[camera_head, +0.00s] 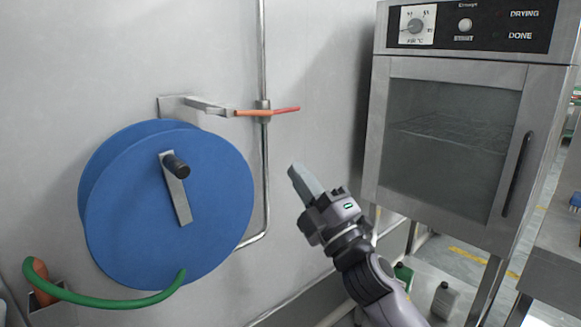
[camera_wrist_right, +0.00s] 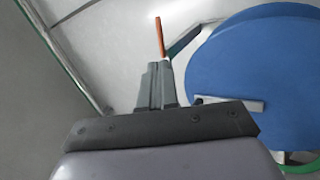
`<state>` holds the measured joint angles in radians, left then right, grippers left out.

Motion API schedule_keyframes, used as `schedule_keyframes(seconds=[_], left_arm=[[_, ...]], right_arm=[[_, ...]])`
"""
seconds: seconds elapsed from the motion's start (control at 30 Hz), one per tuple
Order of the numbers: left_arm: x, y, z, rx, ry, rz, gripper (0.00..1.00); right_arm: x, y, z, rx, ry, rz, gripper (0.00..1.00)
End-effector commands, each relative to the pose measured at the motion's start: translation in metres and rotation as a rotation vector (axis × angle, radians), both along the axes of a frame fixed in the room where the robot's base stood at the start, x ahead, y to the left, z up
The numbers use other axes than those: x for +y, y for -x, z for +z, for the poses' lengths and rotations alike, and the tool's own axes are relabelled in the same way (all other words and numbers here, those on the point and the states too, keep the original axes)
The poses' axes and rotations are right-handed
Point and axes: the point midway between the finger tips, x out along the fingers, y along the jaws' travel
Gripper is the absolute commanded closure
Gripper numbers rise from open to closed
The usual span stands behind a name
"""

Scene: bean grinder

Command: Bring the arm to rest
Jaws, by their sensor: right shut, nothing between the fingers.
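My right gripper (camera_head: 305,183) is raised in free space in front of the wall, between the blue reel and the steel drying oven. Its fingers are together with nothing between them. In the right wrist view the shut fingers (camera_wrist_right: 156,84) point toward the wall, and an orange-red lever shows beyond their tips. The gripper touches nothing that I can see. My left gripper is not in view.
A blue hose reel (camera_head: 130,225) with a crank and green hose (camera_head: 110,300) is at left. An orange-red lever (camera_head: 268,112) sits on a wall pipe (camera_head: 263,190). The drying oven (camera_head: 450,150) stands at right, with bottles (camera_head: 444,300) below it.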

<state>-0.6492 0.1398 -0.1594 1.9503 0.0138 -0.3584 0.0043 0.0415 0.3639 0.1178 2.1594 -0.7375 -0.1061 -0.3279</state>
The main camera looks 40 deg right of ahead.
Motion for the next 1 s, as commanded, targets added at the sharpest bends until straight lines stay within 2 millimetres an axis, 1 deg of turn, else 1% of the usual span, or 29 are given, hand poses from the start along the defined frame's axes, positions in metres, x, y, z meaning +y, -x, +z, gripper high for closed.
schedule_keyframes(seconds=[0.07,0.23,0.8,0.87,0.93,0.97,1.0], left_arm=[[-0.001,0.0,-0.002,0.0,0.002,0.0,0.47],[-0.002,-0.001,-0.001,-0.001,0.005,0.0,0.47],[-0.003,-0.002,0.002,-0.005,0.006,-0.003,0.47],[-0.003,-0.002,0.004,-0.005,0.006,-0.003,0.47],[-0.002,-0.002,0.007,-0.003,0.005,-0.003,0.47],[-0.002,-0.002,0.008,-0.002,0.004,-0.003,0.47],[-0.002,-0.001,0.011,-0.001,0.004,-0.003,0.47]], right_arm=[[0.0,0.006,-0.005,0.001,-0.001,0.0,1.0],[0.0,0.011,-0.006,-0.001,0.0,0.0,1.0],[0.0,0.01,-0.008,0.005,-0.004,0.002,1.0],[0.001,0.008,-0.016,0.029,-0.027,0.013,1.0],[0.004,0.005,-0.037,0.092,-0.092,0.042,1.0],[0.006,0.004,-0.051,0.132,-0.134,0.059,1.0],[0.009,0.003,-0.072,0.195,-0.201,0.083,1.0]])
